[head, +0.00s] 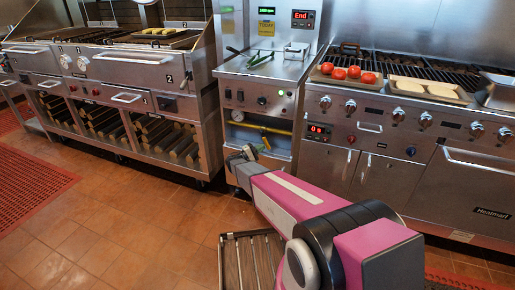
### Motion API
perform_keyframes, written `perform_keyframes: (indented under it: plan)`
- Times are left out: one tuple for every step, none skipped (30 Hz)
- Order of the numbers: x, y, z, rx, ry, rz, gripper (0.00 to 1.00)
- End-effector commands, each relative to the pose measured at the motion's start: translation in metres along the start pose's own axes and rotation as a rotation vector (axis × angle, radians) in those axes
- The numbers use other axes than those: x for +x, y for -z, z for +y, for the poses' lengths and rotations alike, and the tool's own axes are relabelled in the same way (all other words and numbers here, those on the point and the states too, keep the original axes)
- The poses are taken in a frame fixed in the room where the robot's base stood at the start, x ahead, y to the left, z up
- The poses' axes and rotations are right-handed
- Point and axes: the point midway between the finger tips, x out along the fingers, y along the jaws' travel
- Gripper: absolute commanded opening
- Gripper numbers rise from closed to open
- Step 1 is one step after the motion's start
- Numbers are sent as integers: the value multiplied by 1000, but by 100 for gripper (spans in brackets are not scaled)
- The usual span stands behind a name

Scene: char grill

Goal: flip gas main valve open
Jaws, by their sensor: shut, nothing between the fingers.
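A yellow gas pipe (270,128) runs across the open recess low in the middle steel unit. A round gauge (238,116) sits at its left end. A small yellow part, which looks like the valve handle (265,143), hangs below the pipe; it is too small to tell its exact position. My gripper (240,155) is shut and empty. In the picture it is just below and left of the yellow part, in front of the unit's lower front. I cannot tell whether it touches anything. My pink arm covers part of the unit below the recess.
The right grill (370,128) has a tray of tomatoes (342,73) and a tray of pale food (427,90) on top. The left grill (120,95) holds wood below. A metal rack (240,235) is on the floor near my arm. Tiled floor (110,210) at left is clear.

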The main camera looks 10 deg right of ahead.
Motion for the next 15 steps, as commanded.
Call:
perform_keyframes:
  plan:
    - [4,-4,-1,0,1,-1,0]
    - [5,-6,-2,0,1,-1,0]
    - [7,-8,-3,1,1,-1,0]
    - [9,-9,-3,1,1,-1,0]
    - [10,-11,-4,1,1,-1,0]
    - [12,-13,-4,1,2,-1,0]
    - [14,-14,-6,-17,-16,-1,0]
    - [15,-15,-6,-38,-35,-1,0]
    - [17,-18,-7,-62,-60,-1,0]
    - [18,-19,-7,-81,-79,0,0]
    - [20,-21,-7,-99,-97,-1,0]
    - [23,-23,-6,-123,-122,-1,0]
    - [24,-25,-6,-142,-140,-1,0]
    - [26,-26,-6,-160,-159,-1,0]
    - [28,-28,-6,-185,-183,-1,0]
